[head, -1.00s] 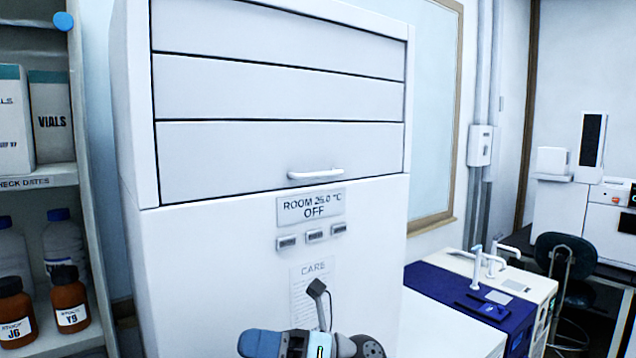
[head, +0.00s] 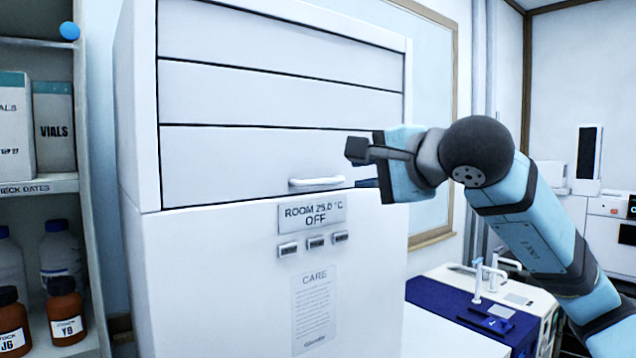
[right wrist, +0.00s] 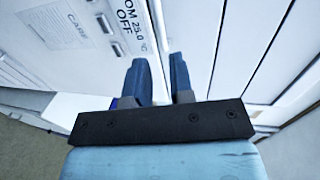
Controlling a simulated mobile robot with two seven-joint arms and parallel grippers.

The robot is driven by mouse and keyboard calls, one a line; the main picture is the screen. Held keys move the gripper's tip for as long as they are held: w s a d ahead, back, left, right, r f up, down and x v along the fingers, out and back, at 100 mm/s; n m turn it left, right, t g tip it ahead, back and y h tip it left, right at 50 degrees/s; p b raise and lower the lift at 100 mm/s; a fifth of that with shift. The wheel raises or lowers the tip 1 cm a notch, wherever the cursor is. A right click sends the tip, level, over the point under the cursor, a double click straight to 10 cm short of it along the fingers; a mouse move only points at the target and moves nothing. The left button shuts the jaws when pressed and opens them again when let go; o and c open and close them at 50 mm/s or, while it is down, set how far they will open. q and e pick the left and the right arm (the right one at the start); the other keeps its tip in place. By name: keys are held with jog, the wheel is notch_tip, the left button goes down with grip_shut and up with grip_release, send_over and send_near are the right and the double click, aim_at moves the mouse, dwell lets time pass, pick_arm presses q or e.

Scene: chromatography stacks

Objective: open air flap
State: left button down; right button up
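The air flap looks to be the lowest of the grey-white front panels (head: 240,165) on a tall white cabinet, with a white bar handle (head: 316,182) at its lower edge. The panels lie flush and closed. My right gripper (head: 366,183) is in front of the cabinet, just right of the handle, with its blue fingers partly hidden by the hand. In the right wrist view the two fingers (right wrist: 160,78) stand apart with nothing between them, facing the cabinet front. I cannot tell how far the fingers are from the cabinet. My left gripper is not in view.
Below the handle are a label (head: 312,214) reading ROOM 25.0 °C OFF, small buttons and a CARE sheet (head: 314,310). A shelf with vial boxes and bottles (head: 65,310) stands at the left. A bench with a blue mat (head: 440,300) is at the lower right.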

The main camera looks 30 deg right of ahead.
aim_at(320, 182)
jog(key=p+x, duration=0.2)
jog(key=x, duration=1)
jog(key=shift+w+a+f+p, duration=0.1)
jog(key=shift+w+a+p, duration=0.1)
jog(key=shift+p, duration=0.2)
jog(key=shift+d, duration=0.1)
grip_shut()
